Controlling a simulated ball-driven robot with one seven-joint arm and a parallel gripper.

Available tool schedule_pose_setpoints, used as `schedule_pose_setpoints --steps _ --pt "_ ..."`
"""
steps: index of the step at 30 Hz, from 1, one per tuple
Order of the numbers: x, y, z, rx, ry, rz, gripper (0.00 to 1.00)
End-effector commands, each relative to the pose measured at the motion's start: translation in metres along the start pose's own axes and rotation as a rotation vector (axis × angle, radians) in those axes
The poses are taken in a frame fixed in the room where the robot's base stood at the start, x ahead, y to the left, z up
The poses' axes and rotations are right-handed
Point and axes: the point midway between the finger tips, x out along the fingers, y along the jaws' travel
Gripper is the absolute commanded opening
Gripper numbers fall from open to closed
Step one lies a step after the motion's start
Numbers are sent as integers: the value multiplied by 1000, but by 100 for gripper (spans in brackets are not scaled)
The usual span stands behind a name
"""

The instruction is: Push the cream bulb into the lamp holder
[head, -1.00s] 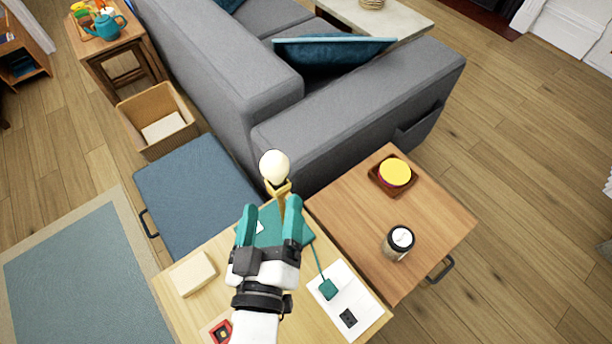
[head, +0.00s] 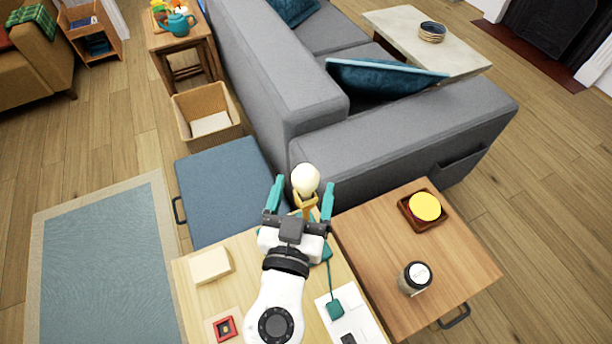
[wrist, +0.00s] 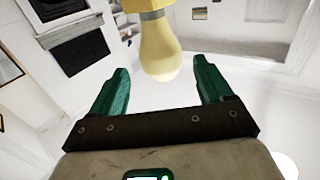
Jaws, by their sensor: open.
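The cream bulb (head: 305,179) stands at the top of the yellow lamp holder (head: 306,202), just beyond my gripper in the head view. In the wrist view the bulb (wrist: 160,50) has its round end toward my gripper, and a grey metal collar shows between it and the yellow holder (wrist: 143,5). I cannot tell how deep the bulb sits. My gripper (head: 300,196) is open, with teal fingers to either side of the bulb and holder. In the wrist view my gripper (wrist: 162,85) shows clear gaps between both fingers and the bulb.
Below are a pale table (head: 240,295) with a cream block (head: 211,265), a red box (head: 225,328) and a teal plug (head: 335,309). A wooden table (head: 375,240) at right holds a jar (head: 415,278) and a yellow-topped dish (head: 425,207). A grey sofa (head: 400,140) stands behind.

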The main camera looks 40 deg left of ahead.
Motion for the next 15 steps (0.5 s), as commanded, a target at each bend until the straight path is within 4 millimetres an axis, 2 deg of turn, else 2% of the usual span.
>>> schedule_pose_setpoints --steps 3,6,15 --pt "19 -4 -8 0 0 0 79" --pt "31 -3 -5 0 0 1 79" --pt "38 -2 -3 0 0 0 79"
